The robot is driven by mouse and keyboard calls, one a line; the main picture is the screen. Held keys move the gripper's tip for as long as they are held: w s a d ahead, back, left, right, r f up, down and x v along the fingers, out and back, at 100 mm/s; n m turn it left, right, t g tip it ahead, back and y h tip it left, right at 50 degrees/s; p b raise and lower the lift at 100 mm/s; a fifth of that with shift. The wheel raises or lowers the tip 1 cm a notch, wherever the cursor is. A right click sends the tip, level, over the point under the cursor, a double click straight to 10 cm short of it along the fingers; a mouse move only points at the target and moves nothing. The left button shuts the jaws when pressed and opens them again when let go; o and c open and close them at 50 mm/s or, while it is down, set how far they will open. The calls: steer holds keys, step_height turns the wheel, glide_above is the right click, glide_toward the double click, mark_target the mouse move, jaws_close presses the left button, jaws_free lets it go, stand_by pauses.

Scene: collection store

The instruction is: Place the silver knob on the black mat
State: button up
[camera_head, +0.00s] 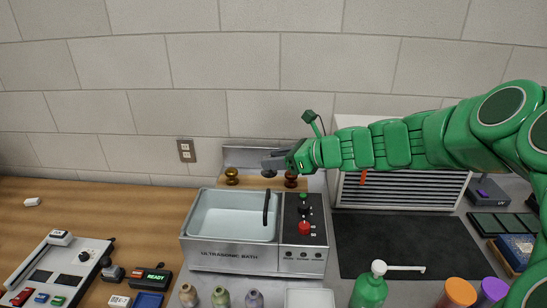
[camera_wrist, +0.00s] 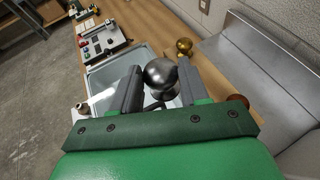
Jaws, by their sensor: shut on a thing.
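The silver knob (camera_wrist: 161,74) is between the two fingers of my gripper (camera_wrist: 158,88) in the wrist view, and the gripper is shut on it. In the head view my gripper (camera_head: 272,163) is above the back of the ultrasonic bath, and the knob is hard to make out there. The black mat (camera_head: 395,243) lies flat on the counter to the right of the bath, and its visible surface is bare.
The ultrasonic bath (camera_head: 258,255) has a black handle (camera_head: 266,207). A brass knob (camera_head: 232,176) and a copper knob (camera_head: 291,179) stand behind it. A slatted grey unit (camera_head: 400,191) stands behind the mat. A green pump bottle (camera_head: 369,290) and an orange-lidded jar (camera_head: 460,292) stand in front.

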steer(key=shift+s+d+r, duration=0.15)
steer(key=shift+s+r, duration=0.1)
steer(key=shift+s, duration=0.3)
steer(key=shift+s+d+r, duration=0.15)
steer(key=shift+s+r, duration=0.1)
steer(key=shift+s, duration=0.25)
